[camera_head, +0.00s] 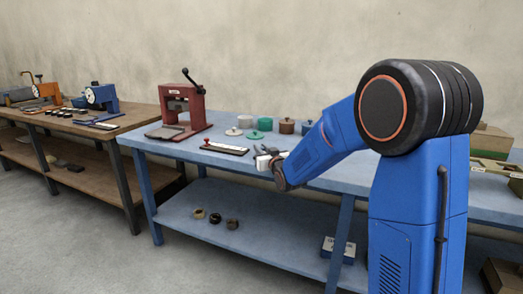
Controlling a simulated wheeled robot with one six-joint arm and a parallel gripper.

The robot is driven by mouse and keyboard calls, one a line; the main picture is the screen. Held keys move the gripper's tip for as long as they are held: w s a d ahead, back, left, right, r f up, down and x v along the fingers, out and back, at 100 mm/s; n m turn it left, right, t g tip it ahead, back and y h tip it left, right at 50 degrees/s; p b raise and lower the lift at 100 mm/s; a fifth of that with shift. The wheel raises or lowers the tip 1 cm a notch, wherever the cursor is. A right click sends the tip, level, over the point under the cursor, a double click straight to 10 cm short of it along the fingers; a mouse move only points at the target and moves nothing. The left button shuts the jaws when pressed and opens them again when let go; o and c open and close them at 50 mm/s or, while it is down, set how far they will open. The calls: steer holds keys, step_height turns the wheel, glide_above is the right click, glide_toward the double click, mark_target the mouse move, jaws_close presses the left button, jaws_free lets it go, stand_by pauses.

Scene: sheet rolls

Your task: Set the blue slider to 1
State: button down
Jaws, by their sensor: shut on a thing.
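My gripper (267,153) is low over the front edge of the blue table, reached by my blue arm from the right. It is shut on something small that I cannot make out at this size. A pale, whitish part shows around the fingers; I cannot tell whether it belongs to the gripper or to a slider plate. No blue slider knob can be made out; the gripper and arm hide that stretch of table. Just left of the gripper, a slider with a long white scale on a dark base (232,150) has a red knob (206,142) at its left end.
Behind the gripper on the blue table (160,149) stand several lidded pots, including a green one (265,124) and a brown one (287,126). A red lever press (184,108) stands at the left. A wooden table (130,115) with machines is further left.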

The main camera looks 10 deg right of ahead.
steer(key=s+d, duration=0.2)
steer(key=shift+d, duration=0.35)
steer(key=c, duration=1.6)
jaws_free()
steer(key=s+d, duration=0.1)
steer(key=s, duration=1)
steer(key=s+d, duration=0.1)
steer(key=s, duration=0.5)
steer(key=shift+d, duration=0.35)
steer(key=shift+s, duration=0.1)
